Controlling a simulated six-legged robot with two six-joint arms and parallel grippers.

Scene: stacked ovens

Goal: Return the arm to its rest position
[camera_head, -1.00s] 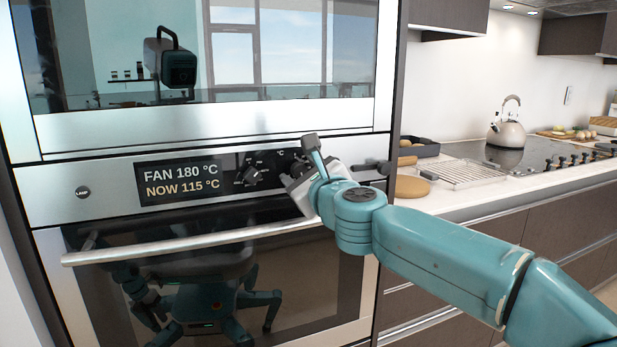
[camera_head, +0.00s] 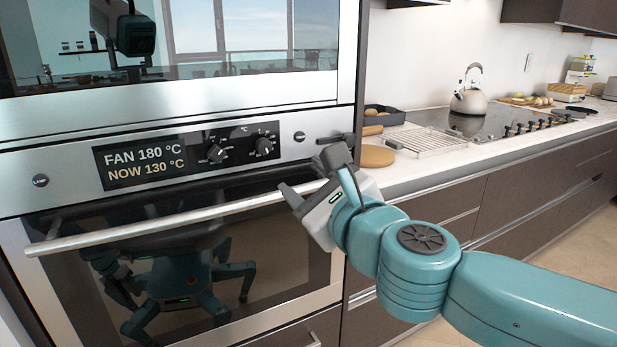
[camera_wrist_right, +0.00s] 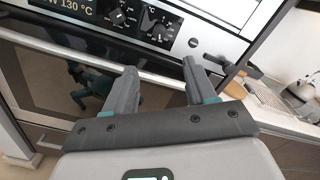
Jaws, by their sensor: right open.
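My right arm reaches in from the lower right in the head view. Its gripper (camera_head: 308,178) is open and empty, in front of the right end of the lower oven's handle (camera_head: 150,228). In the right wrist view the two fingers (camera_wrist_right: 158,82) stand apart with nothing between them. I cannot tell whether a finger touches the handle. The lower oven (camera_head: 70,190) is shut. Its display (camera_head: 140,161) reads FAN 180 °C and NOW 130 °C. Two dark knobs, the left knob (camera_head: 214,152) and the right knob (camera_head: 263,146), sit beside it. My left gripper is not in view.
An upper oven (camera_head: 230,98) is above. On the counter at the right are a wire rack (camera_head: 432,141), a round board (camera_head: 374,156), a dark pan (camera_head: 384,116) and a kettle (camera_head: 468,98) on the hob (camera_head: 500,128). Floor shows free at lower right.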

